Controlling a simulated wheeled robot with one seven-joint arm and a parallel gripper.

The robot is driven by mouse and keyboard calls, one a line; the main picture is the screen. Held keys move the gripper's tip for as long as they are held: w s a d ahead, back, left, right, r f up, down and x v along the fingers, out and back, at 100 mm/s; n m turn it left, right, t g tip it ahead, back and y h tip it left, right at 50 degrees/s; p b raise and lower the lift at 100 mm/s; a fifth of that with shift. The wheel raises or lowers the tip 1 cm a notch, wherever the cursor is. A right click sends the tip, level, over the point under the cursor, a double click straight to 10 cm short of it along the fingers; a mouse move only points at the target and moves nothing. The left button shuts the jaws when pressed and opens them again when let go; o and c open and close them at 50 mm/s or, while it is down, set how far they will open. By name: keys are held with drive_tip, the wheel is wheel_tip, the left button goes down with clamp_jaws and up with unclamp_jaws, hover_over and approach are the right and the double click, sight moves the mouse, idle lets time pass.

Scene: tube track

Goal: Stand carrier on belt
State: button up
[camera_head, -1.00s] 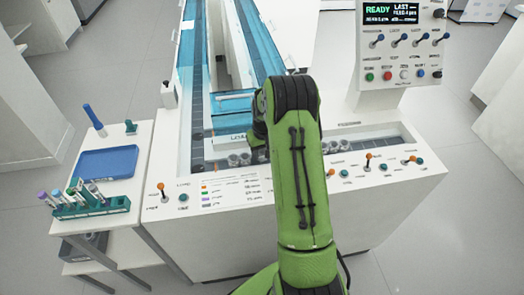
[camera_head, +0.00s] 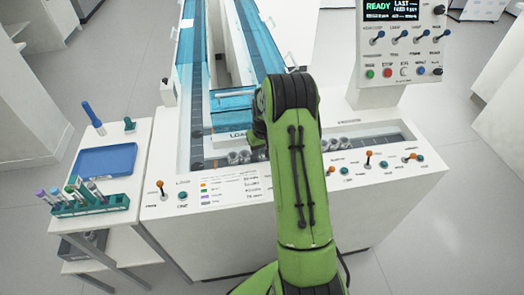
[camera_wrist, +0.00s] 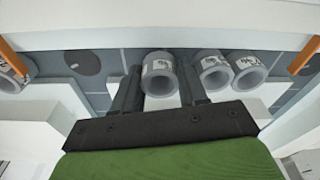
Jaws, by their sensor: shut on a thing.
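My gripper (camera_wrist: 160,92) is shut on a grey ring-shaped carrier (camera_wrist: 158,76) with a printed label on its side. One dark finger is on each side of it. The carrier is in the same attitude as its neighbours, over the dark belt (camera_wrist: 109,62); I cannot tell whether its base touches the belt. Two more carriers (camera_wrist: 215,74) (camera_wrist: 246,73) are close to the right of the right finger, and another carrier (camera_wrist: 12,76) is at the far left. In the head view my arm hides the gripper and the held carrier; other carriers (camera_head: 233,158) show left of the arm.
A pale wall of the machine runs along the belt in the wrist view (camera_wrist: 180,28), with orange posts (camera_wrist: 14,58) at both sides. In the head view, a side table with a blue tray (camera_head: 106,160) and a tube rack (camera_head: 91,207) stands left. Control levers (camera_head: 367,158) line the machine's front.

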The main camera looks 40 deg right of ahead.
drive_tip(key=shift+f, duration=0.3)
drive_tip(key=o, duration=0.9)
drive_tip(key=shift+r, duration=0.1)
drive_tip(key=r+p, duration=0.1)
drive_tip(key=r, duration=0.4)
drive_tip(key=s+r+p, duration=0.1)
drive_tip(key=r, duration=0.4)
drive_tip(key=s+r+p, duration=0.1)
drive_tip(key=r+p, duration=0.1)
drive_tip(key=r, duration=0.3)
drive_tip(key=shift+a+r, duration=0.25)
